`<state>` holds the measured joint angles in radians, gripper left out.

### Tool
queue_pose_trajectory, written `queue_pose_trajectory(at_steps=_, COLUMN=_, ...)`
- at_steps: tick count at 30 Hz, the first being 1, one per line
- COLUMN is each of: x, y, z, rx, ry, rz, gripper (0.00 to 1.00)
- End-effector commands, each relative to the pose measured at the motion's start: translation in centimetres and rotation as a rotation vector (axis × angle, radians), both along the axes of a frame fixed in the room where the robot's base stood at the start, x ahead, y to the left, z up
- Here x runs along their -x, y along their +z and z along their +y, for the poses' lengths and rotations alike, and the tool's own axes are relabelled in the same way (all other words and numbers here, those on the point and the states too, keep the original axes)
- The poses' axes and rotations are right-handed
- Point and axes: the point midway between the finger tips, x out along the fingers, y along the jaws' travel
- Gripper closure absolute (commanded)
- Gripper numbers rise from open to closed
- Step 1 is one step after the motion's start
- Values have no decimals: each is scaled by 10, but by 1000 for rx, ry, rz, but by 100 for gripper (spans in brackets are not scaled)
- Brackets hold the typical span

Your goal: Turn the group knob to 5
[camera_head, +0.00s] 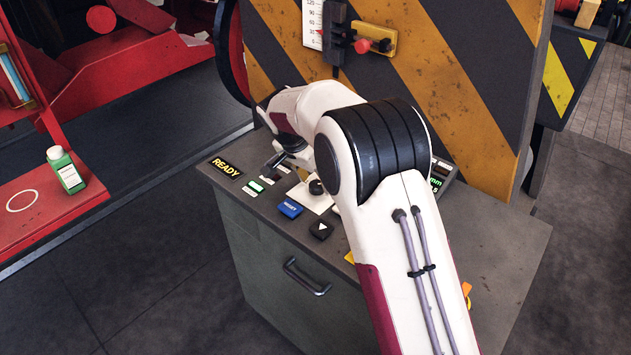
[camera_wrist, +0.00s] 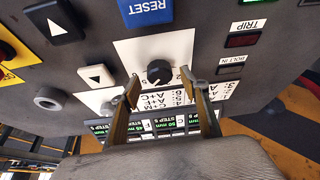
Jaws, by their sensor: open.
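The group knob looks to be the small black round knob (camera_wrist: 159,72) on a white label plate in the wrist view. It also shows in the head view (camera_head: 316,187), next to my arm. My gripper (camera_wrist: 163,90) is open. Its two fingers reach toward the knob from below in the wrist view, one to each side, with a gap between them and the knob. In the head view my arm hides part of the panel, and my gripper (camera_head: 290,168) is only partly seen.
A blue RESET button (camera_head: 290,208) and a black arrow button (camera_head: 321,230) sit close to the knob. A READY display (camera_head: 225,167) is at the panel's left. A striped board (camera_head: 440,70) stands behind the panel. A green bottle (camera_head: 66,170) stands on a red ledge.

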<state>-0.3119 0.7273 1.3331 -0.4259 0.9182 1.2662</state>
Motion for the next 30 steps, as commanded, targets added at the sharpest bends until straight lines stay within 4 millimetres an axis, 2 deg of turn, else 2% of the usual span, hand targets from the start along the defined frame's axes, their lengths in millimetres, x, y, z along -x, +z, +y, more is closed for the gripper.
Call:
queue_pose_trajectory(at_steps=8, x=12, y=34, z=10, rx=-4, ry=5, rz=-9, gripper=55)
queue_pose_trajectory(at_steps=24, x=75, y=33, z=66, rx=0, ry=4, rz=2, gripper=55)
queue_pose_trajectory(at_steps=30, x=92, y=32, z=81, rx=1, ry=2, rz=2, gripper=55)
